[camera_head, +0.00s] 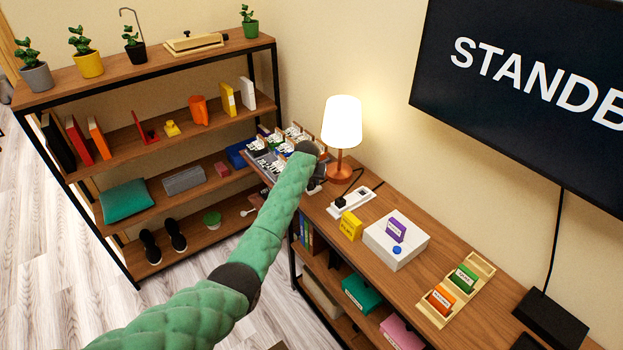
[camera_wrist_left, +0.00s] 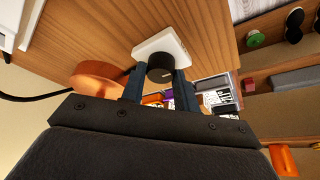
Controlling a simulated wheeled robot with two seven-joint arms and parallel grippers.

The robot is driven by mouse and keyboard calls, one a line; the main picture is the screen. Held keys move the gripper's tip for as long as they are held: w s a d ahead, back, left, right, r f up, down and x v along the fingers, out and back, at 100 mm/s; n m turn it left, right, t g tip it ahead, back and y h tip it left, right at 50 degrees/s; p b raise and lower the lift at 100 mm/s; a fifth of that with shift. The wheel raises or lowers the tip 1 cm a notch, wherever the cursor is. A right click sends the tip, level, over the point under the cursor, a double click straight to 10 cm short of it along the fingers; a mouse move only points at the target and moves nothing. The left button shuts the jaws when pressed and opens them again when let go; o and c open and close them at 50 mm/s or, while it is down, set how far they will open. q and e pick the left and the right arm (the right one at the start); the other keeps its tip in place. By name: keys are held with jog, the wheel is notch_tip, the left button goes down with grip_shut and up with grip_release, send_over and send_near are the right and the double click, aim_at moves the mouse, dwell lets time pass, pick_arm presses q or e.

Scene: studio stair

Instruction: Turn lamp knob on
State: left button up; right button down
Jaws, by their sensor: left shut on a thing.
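The lamp (camera_head: 342,122) stands on the wooden sideboard, its white shade glowing and its copper base below. In the left wrist view, the copper base (camera_wrist_left: 95,76) is at the left. The lamp knob (camera_wrist_left: 160,68) is a round black dial on a small white plate (camera_wrist_left: 168,46) near the sideboard edge. My left gripper (camera_wrist_left: 160,80) is shut on the knob, with one dark finger on each side of it. In the head view, my left gripper (camera_head: 318,172) is beside the lamp, mostly behind my green arm, and the knob is hidden there. My right gripper is not in view.
A white power strip (camera_head: 352,201), a yellow box (camera_head: 350,225), a white box (camera_head: 396,243) and a wooden card tray (camera_head: 456,290) lie on the sideboard (camera_head: 420,215). A sorting tray of cards (camera_head: 272,160) is behind my wrist. A tall shelf (camera_head: 150,130) stands at left.

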pick_arm(q)
jog(key=shift+s+f+n, duration=0.15)
jog(key=shift+n, duration=0.25)
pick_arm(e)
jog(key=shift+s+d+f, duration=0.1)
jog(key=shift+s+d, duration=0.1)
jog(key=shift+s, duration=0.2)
pick_arm(q)
jog(key=o, duration=1)
jog(key=shift+d, duration=0.1)
jog(key=shift+c, duration=0.2)
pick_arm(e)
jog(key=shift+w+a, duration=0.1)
pick_arm(q)
jog(key=shift+r, duration=0.25)
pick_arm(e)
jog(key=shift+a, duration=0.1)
pick_arm(q)
jog(key=shift+s+r, duration=0.15)
jog(key=shift+r, duration=0.15)
jog(key=b+v, duration=0.2)
jog(key=v, duration=0.5)
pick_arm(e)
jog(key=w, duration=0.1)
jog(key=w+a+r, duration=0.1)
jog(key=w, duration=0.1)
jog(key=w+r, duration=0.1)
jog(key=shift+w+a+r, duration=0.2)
